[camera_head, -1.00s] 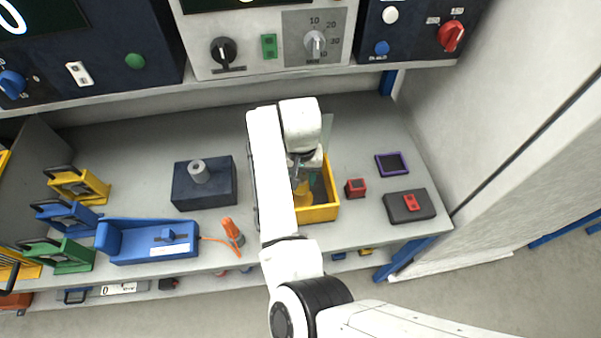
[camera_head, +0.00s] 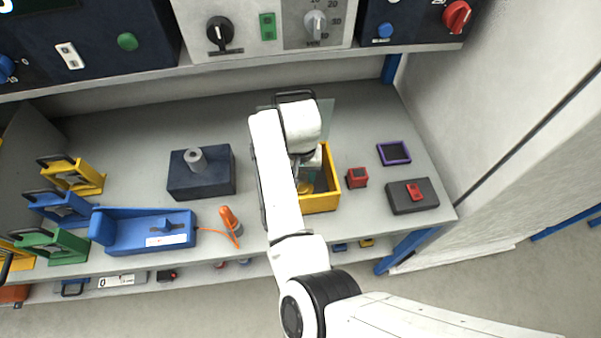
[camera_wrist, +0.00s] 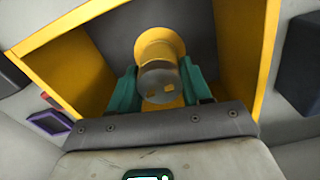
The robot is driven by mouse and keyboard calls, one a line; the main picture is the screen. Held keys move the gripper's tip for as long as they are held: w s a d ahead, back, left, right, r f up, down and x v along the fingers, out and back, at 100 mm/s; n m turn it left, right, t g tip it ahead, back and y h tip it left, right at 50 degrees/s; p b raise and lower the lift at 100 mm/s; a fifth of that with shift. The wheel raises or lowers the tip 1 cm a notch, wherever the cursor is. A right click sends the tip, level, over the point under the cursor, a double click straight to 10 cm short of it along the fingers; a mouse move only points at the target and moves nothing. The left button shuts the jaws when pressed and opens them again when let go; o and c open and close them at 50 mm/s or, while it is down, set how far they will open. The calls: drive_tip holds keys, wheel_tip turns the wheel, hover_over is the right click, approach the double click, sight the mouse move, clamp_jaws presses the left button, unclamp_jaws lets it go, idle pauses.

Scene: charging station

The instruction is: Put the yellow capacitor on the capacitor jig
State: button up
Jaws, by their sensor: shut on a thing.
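The yellow capacitor (camera_wrist: 160,48) shows in the wrist view as a yellow flanged end with a grey cylinder. My gripper (camera_wrist: 160,85) has its teal fingers shut on the grey cylinder. In the head view the capacitor (camera_head: 305,187) is a small yellow patch below my gripper (camera_head: 307,172), partly hidden by my arm. Both are at the yellow box (camera_head: 322,204), within its walls as seen from the wrist. A dark blue block (camera_head: 200,182) with a grey hollow post (camera_head: 195,158) stands left of my arm; it looks like the capacitor jig, but I cannot be sure.
Right of the box are a red cube (camera_head: 357,177), a purple frame (camera_head: 394,153) and a dark box with a red part (camera_head: 413,196). At left are a blue holder (camera_head: 145,232), an orange tool (camera_head: 230,222) and coloured frames (camera_head: 70,178). Instrument panels overhang the back.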

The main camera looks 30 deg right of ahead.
sight(301, 174)
drive_tip(key=o, duration=1.2)
drive_tip(key=shift+r, duration=0.1)
wheel_tip(301, 174, up, 11)
drive_tip(key=shift+f+b, duration=0.2)
drive_tip(key=shift+b, duration=0.45)
